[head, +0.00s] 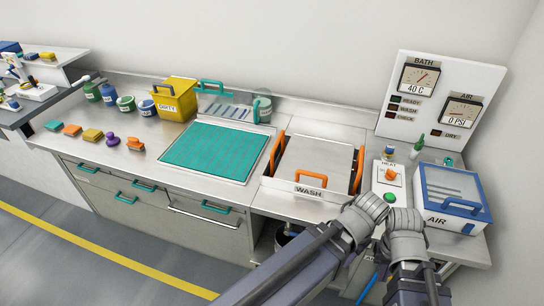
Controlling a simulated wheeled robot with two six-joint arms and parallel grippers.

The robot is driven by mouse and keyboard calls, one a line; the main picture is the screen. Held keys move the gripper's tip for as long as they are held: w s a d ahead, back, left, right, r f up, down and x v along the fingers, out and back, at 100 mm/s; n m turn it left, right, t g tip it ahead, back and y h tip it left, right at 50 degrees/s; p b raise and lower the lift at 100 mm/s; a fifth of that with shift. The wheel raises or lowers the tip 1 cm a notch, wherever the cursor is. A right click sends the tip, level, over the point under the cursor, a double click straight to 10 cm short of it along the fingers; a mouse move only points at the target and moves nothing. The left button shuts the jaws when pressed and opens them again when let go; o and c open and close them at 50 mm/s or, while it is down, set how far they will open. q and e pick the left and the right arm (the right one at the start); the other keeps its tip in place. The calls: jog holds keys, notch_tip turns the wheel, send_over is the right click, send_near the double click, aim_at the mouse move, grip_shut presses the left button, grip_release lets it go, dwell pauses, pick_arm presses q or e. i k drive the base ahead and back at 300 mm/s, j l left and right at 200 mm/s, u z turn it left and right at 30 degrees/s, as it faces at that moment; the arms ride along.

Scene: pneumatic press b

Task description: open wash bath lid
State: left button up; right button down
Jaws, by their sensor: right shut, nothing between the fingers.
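The wash bath lid (316,158) is a flat steel panel lying closed over the bath, with a WASH label at its front edge. An orange handle (308,191) sits at the front by the label, and orange bars stand at the lid's left and right sides. My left gripper (372,208) is just right of the lid's front right corner; its fingers are too unclear to judge. My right gripper (404,216) is shut and empty beside it, in front of the heat control box. Neither gripper visibly holds the lid handle.
The heat box (380,180) with an orange knob and the blue-framed AIR box (450,190) stand close on the right. A gauge panel (440,100) is behind. A teal mat (215,152) and a yellow bin (174,101) lie left of the bath.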

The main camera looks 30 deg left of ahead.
aim_at(323, 164)
jog(key=u, duration=0.7)
